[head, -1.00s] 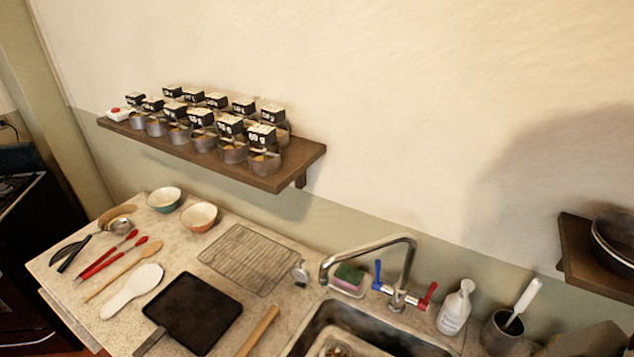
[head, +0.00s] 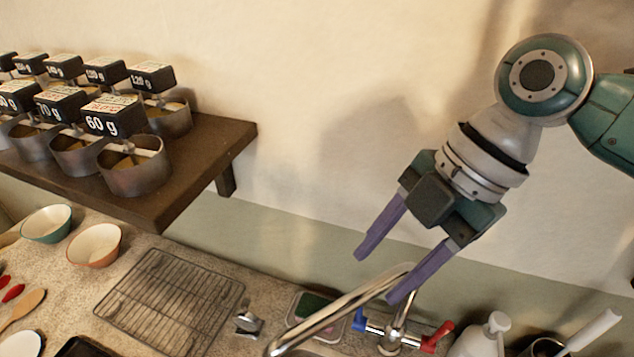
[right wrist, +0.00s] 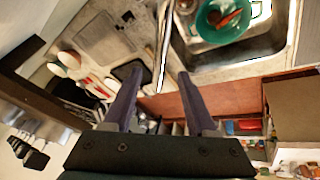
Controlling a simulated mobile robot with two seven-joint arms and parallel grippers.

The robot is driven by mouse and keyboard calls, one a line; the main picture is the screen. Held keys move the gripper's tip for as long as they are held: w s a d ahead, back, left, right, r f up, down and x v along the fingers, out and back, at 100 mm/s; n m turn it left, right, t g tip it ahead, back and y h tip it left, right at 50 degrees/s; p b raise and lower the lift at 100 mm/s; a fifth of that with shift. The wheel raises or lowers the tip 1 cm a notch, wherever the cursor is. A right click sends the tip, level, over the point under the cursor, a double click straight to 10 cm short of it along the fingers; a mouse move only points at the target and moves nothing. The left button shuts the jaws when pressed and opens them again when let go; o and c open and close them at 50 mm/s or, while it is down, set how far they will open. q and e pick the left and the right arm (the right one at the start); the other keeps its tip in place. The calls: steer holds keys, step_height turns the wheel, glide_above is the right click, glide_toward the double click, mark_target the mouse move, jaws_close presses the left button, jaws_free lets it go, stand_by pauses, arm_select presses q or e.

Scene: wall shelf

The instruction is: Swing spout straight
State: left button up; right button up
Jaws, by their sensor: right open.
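The metal faucet spout (head: 330,312) runs from its bend near the wall down and left, toward the bottom edge of the head view. Its blue handle (head: 362,321) and red handle (head: 437,338) flank the base. My right gripper (head: 377,278) is open and empty, reaching down from the upper right. Its purple fingers are close to the spout near the bend, and one fingertip overlaps it in the picture. In the right wrist view the spout (right wrist: 164,50) shows as a bright thin line between the spread fingers (right wrist: 161,72). Contact cannot be told. My left gripper is out of view.
A wooden shelf (head: 228,142) with several weight-labelled metal cups is at left. A wire rack (head: 170,300), sponge tray (head: 300,325) and soap bottle (head: 485,338) lie around the faucet. A teal bowl (right wrist: 206,32) is in the sink (right wrist: 285,58).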

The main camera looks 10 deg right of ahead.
mark_target(354, 299)
steer(key=x, duration=0.6)
steer(key=shift+c, duration=0.2)
jaws_close()
stand_by(1.2)
